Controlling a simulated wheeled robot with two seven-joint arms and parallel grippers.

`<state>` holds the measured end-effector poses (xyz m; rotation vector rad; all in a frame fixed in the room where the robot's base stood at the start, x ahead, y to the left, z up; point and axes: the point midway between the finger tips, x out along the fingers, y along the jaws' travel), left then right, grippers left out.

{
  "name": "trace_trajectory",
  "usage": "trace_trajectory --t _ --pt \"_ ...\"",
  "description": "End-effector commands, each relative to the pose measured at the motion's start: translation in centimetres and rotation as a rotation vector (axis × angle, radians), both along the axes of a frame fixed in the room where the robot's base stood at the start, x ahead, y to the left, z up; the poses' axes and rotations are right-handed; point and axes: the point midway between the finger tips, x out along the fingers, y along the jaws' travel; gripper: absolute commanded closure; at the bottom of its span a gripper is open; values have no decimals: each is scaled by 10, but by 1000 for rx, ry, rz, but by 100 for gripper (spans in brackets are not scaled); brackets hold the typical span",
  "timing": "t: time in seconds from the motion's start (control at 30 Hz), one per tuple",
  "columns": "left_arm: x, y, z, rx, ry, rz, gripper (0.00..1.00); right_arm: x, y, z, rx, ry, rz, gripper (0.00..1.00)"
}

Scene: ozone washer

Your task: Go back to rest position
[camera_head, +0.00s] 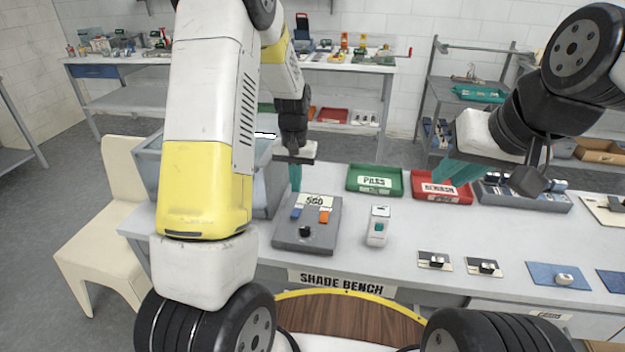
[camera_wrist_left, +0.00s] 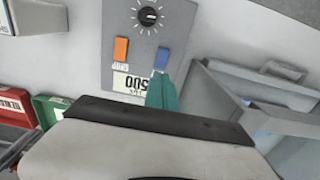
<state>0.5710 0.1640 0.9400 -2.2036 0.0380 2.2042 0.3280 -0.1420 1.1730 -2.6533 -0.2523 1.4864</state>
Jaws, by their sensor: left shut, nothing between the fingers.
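My left gripper (camera_head: 296,178) hangs above the far edge of a grey control box, its teal fingers shut and empty. In the left wrist view the fingers (camera_wrist_left: 163,92) are together beside the box's display. The control box (camera_head: 290,238) has a display reading 500, a blue and an orange switch, and a black knob. My right gripper (camera_head: 456,173) is over the red tray; its teal fingers show, but their gap cannot be made out. My left arm covers much of the left side of the head view.
A grey tub (camera_head: 262,196) stands left of the control box. A green tray (camera_head: 362,188), a red tray (camera_head: 425,197) and a small white device (camera_head: 378,232) are on the bench (camera_head: 340,265). A cream chair (camera_head: 100,236) stands at the left. Small parts lie front right.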

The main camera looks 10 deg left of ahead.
Motion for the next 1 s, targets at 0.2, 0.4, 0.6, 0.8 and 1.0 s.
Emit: trace_trajectory --t 0.2,0.4,0.6,0.8,1.0 --pt "-6 -1 22 -17 -28 5 100 0 0 0 0 0 0 80" --pt "-40 -5 98 -81 -136 15 100 0 0 0 0 0 0 80" --pt "-97 -11 166 -138 -258 11 100 0 0 0 0 0 0 80" --pt "-160 -15 212 -174 -385 -1 100 0 0 0 0 0 0 80" --pt "-215 -19 231 -191 -491 -14 100 0 0 0 0 0 0 80"
